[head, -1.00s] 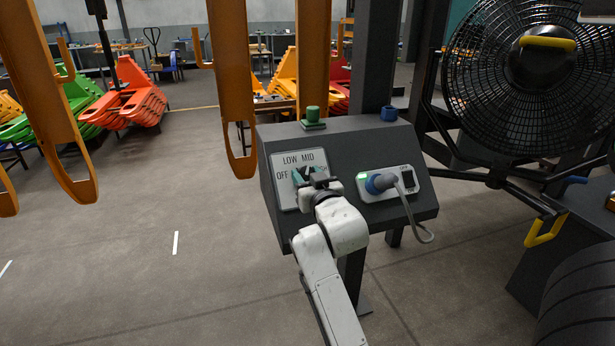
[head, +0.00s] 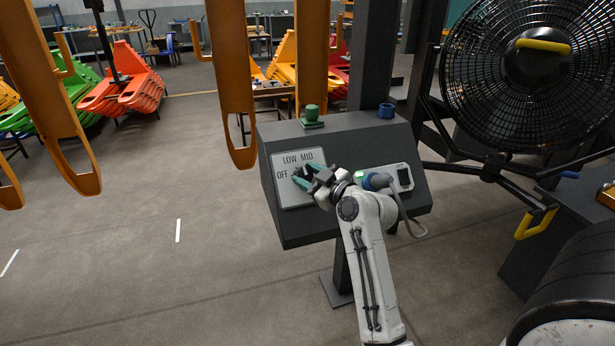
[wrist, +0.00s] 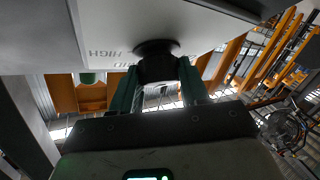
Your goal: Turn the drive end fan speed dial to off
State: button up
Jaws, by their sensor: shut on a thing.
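The white dial plate (head: 284,193) on the dark sloped console reads OFF, LOW and MID; the wrist view also shows HIGH. The dark round dial (wrist: 155,66) stands out from the plate in the wrist view. My gripper (head: 301,177), with teal fingers, reaches in from the right in the head view. In the wrist view my gripper (wrist: 157,82) is shut on the dial, one finger on each side. The fingers mostly hide the dial in the head view, and I cannot tell which label it points at.
A blue plug (head: 377,181) with a grey cable sits in the socket plate right of my gripper. A green button (head: 312,112) and a blue knob (head: 387,111) stand on the console top. A large black fan (head: 540,75) is at right.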

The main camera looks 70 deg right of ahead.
jog(key=n+y+b, duration=0.1)
jog(key=n+y, duration=0.1)
jog(key=n, duration=0.1)
jog(key=shift+d+n+y, duration=0.15)
jog(key=shift+n+y, duration=0.15)
jog(key=n+y, duration=0.1)
jog(key=n, duration=0.1)
jog(key=n+y, duration=0.2)
jog(key=shift+s+d+r+g+b, duration=0.1)
jog(key=shift+r+g+b, duration=0.05)
jog(key=shift+g+b, duration=0.25)
jog(key=n+g+y, duration=0.1)
jog(key=n, duration=0.1)
jog(key=n+g+y, duration=0.1)
jog(key=n, duration=0.1)
jog(key=shift+d+n+y, duration=0.1)
jog(key=shift+n+y, duration=0.2)
jog(key=shift+n+g+y, duration=0.5)
jog(key=shift+n+g, duration=0.4)
jog(key=shift+n, duration=0.2)
jog(key=o, duration=1)
jog(key=shift+r, duration=0.1)
jog(key=shift+o, duration=0.2)
